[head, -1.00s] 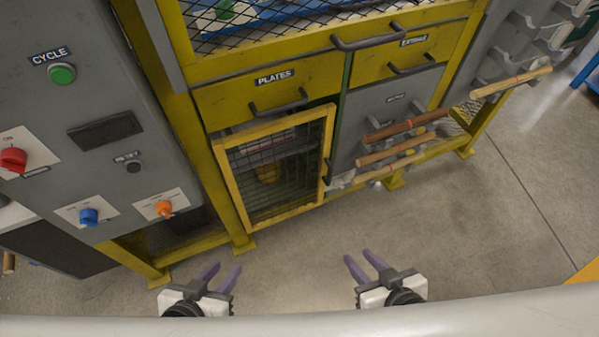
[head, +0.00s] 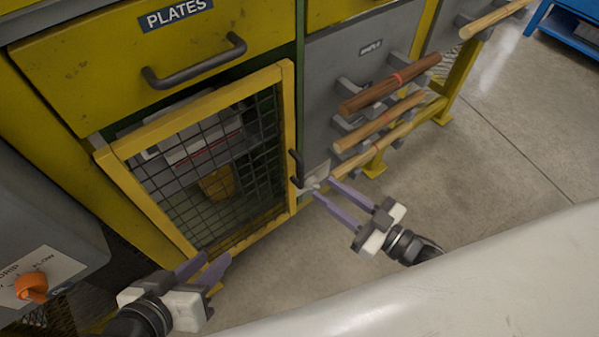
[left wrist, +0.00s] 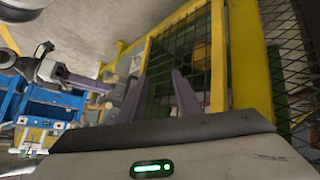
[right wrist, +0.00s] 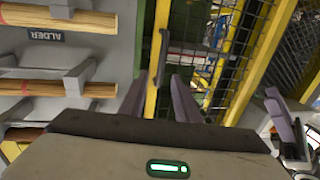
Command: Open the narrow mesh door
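The narrow mesh door (head: 200,108) has a yellow frame and dark wire mesh, and it looks shut. Its dark bar handle (head: 297,167) is upright on the right side of the frame. My right gripper (head: 323,188) is open and empty, its purple fingertips just right of and near the handle. In the right wrist view the handle (right wrist: 163,55) stands ahead of the spread fingers, apparently not between them. My left gripper (head: 208,266) is open and empty, low before the door's lower left corner. The left wrist view shows the mesh door (left wrist: 217,60) beyond its fingers.
A yellow PLATES drawer (head: 150,55) with a handle is above the door. Wooden rods (head: 390,83) stick out on holders right of it. A grey panel with an orange knob (head: 32,288) stands at the lower left. The floor (head: 480,180) at the right is clear.

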